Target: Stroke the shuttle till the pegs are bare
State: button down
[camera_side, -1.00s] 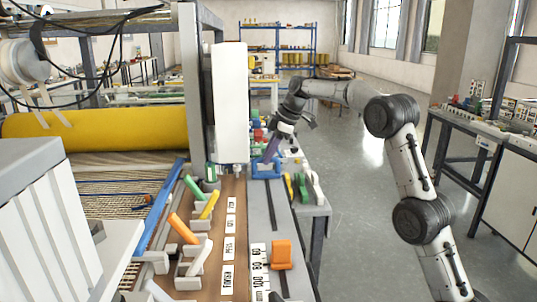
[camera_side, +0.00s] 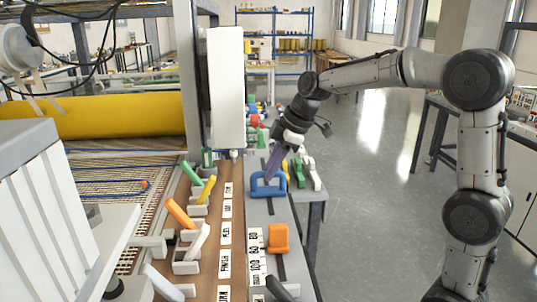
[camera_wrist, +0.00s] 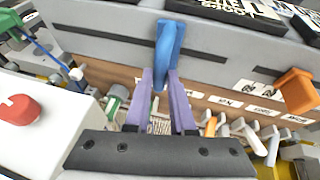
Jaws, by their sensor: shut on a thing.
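My gripper (camera_side: 272,168) has its purple fingers shut on a blue handle (camera_side: 268,190) that stands on the slotted grey rail; I take this handle for the shuttle. In the wrist view, the blue handle (camera_wrist: 168,45) rises between the fingertips (camera_wrist: 162,78). Left of the rail, a brown strip carries a row of white brackets with tilted levers: green (camera_side: 191,173), yellow (camera_side: 206,189), orange (camera_side: 180,214) and white (camera_side: 198,240). I cannot tell whether any of these are the pegs. The mesh (camera_side: 135,187) lies left of them, partly hidden by a pale housing.
An orange block (camera_side: 278,236) stands nearer on the same rail, beside a number scale (camera_side: 255,250). A yellow roll (camera_side: 120,113) and a white upright box (camera_side: 226,90) stand behind. Green and white pieces (camera_side: 313,174) lie right of the rail.

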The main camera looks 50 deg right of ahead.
jog(key=s+a, duration=0.5)
jog(key=shift+s+a, duration=0.1)
jog(key=c, duration=0.8)
grip_release()
jog(key=shift+o, duration=0.2)
jog(key=shift+r, duration=0.15)
jog(key=v, duration=1.3)
jog(key=shift+s+r, duration=0.2)
jog(key=shift+r, duration=0.05)
